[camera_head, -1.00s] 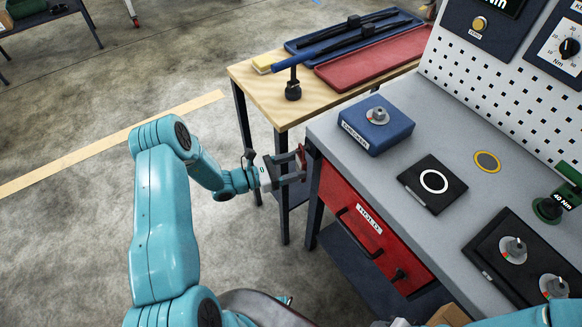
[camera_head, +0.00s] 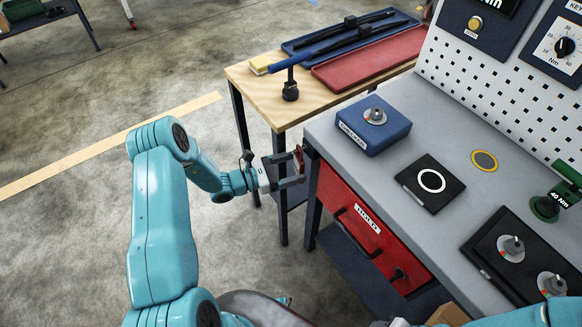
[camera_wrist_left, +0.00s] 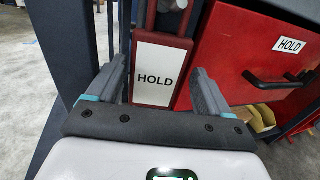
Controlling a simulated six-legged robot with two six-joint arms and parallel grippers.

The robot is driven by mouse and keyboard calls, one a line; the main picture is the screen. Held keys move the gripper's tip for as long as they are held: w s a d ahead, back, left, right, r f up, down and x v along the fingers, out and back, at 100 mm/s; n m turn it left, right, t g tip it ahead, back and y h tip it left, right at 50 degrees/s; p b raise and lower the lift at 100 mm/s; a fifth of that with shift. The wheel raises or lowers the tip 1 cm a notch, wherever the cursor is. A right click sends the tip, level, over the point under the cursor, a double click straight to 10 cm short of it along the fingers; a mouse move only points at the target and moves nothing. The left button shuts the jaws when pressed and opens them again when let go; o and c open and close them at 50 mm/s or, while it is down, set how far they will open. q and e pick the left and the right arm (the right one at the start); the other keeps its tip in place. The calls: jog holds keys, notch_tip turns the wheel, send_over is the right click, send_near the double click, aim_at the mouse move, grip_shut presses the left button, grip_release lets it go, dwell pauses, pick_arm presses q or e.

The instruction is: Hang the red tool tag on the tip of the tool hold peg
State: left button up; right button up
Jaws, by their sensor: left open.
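The red tool tag (camera_head: 298,160), with a white HOLD label, is upright at the left end of the grey bench in the head view. In the left wrist view the tag (camera_wrist_left: 161,92) stands between my open left fingers, with a gap visible beside the label; its top runs out of frame. My left gripper (camera_head: 291,170) is open around or just in front of it; contact cannot be told. My right gripper is out of view.
The red HOLD drawer (camera_head: 343,192) has a dark handle (camera_head: 357,231). The bench top (camera_head: 440,150) carries a blue checker block (camera_head: 374,130) and black pads. A wooden table (camera_head: 262,100) with trays stands behind. Dark bench legs stand close to my left gripper.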

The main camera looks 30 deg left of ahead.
pick_arm(q)
jog(key=shift+w+a+r, duration=0.1)
jog(key=shift+a, duration=0.15)
jog(key=b+v, duration=0.2)
jog(key=v, duration=1.4)
jog(key=s+d+f+m+g+h, duration=0.1)
jog(key=d+f+m+g, duration=0.1)
jog(key=d+g, duration=0.35)
jog(key=s+d+f+m+g+h, duration=0.1)
jog(key=s+d+f+m+g, duration=0.15)
jog(key=d, duration=0.55)
jog(key=s+d+f+m+g+y+p, duration=0.1)
jog(key=s+d+f+m+g+y, duration=0.3)
jog(key=m, duration=0.4)
jog(key=s+d+f+m+g+y+p, duration=0.1)
jog(key=s+d+f+m+g+y, duration=0.2)
jog(key=s+d+m+g+y, duration=0.25)
jog(key=d+m+t, duration=0.1)
jog(key=m, duration=0.1)
jog(key=w+d+r+m+t, duration=0.1)
jog(key=d+m, duration=0.1)
jog(key=m, duration=0.1)
jog(key=w+d+m+t, duration=0.1)
jog(key=d+m, duration=0.1)
jog(key=m, duration=0.1)
jog(key=shift+d+r+t+h, duration=0.2)
jog(key=shift+r+t+h, duration=0.05)
jog(key=shift+t, duration=0.1)
